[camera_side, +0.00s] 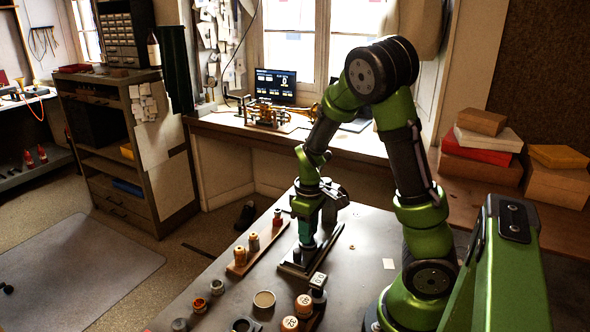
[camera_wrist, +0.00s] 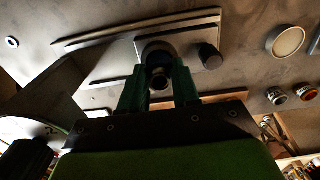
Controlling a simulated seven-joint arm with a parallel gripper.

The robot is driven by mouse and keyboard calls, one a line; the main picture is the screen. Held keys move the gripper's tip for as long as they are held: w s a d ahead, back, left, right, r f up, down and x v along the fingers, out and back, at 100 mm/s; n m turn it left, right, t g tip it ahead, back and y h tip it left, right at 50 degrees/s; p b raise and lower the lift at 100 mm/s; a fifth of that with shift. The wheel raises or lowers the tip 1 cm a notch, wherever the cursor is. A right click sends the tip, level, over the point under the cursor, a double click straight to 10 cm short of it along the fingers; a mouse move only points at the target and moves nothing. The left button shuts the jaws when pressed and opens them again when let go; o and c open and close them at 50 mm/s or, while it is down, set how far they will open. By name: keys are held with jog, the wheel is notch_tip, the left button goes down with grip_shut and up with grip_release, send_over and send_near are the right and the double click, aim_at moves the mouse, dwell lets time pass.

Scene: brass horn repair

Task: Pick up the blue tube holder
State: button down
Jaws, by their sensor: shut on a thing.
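My gripper (camera_side: 306,236) points straight down over a flat dark plate on the bench, its green fingers closed around a small round piece. In the wrist view, my gripper (camera_wrist: 160,80) has a finger on either side of this piece, which I take as the blue tube holder (camera_wrist: 158,51). It looks dark and ring-like there, and its blue colour does not show in this shade. In the side view, its dark lower part (camera_side: 308,254) shows under the fingertips, at or very near the plate (camera_side: 290,269); any gap is too small to tell.
A wooden rack (camera_side: 245,264) with several small bottles stands left of the plate. A dark block with a pale top (camera_side: 318,281), orange-topped pieces (camera_side: 303,302) and a round dish (camera_side: 264,299) stand in front.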

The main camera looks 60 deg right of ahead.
jog(key=shift+r, duration=3.4)
jog(key=shift+s+d, duration=0.1)
